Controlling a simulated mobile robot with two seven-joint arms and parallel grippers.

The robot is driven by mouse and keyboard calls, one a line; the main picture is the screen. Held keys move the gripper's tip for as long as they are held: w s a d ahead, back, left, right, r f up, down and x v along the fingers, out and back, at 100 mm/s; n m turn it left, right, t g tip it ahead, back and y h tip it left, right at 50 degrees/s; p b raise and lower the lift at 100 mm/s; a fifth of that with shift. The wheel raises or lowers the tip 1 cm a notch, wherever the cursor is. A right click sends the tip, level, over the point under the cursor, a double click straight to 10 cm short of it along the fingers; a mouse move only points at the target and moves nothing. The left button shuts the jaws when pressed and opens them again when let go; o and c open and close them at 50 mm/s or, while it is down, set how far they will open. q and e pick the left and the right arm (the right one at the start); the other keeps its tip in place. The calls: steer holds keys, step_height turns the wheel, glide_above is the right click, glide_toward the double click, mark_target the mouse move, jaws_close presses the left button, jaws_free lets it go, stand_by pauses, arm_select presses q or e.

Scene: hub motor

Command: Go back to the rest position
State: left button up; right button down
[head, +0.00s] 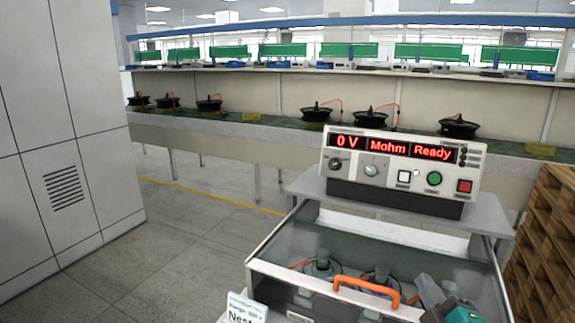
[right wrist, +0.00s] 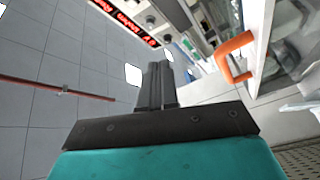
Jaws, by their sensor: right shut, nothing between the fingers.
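My right gripper (head: 424,284) is at the lower right of the head view, near the front edge of the test box. In the right wrist view its two dark fingers (right wrist: 155,72) are pressed together with nothing between them. The orange handle (head: 366,289) on the box front is to the left of the gripper in the head view. It also shows at the upper right of the right wrist view (right wrist: 232,56), apart from the fingers. My left gripper is not in view.
A tester (head: 402,168) reading "0 V Mohm Ready" stands behind the clear-topped box (head: 275,272), which has motors inside. A grey cabinet (head: 60,130) is at left, wooden crates (head: 545,235) at right. A long bench (head: 215,128) with several hub motors runs behind. Floor at left is clear.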

steer(key=s+a+f+m+g, duration=0.1)
steer(key=s+f+m, duration=0.1)
steer(key=f, duration=0.3)
steer(key=s+a+f+m+g, duration=0.1)
steer(key=s+f+m+g, duration=0.1)
steer(key=s+f, duration=0.3)
steer(key=s+a+f+m+g, duration=0.2)
steer(key=s+f, duration=0.1)
steer(key=f, duration=0.2)
steer(key=shift+s+m, duration=0.3)
steer(key=shift+s, duration=0.1)
steer(key=s+a+f+m+g+y, duration=0.1)
steer(key=s+a+f+m+g, duration=0.2)
steer(key=s+f, duration=0.4)
steer(key=shift+s+a+m+y, duration=0.35)
steer(key=shift+s+a, duration=0.2)
steer(key=shift+s, duration=0.7)
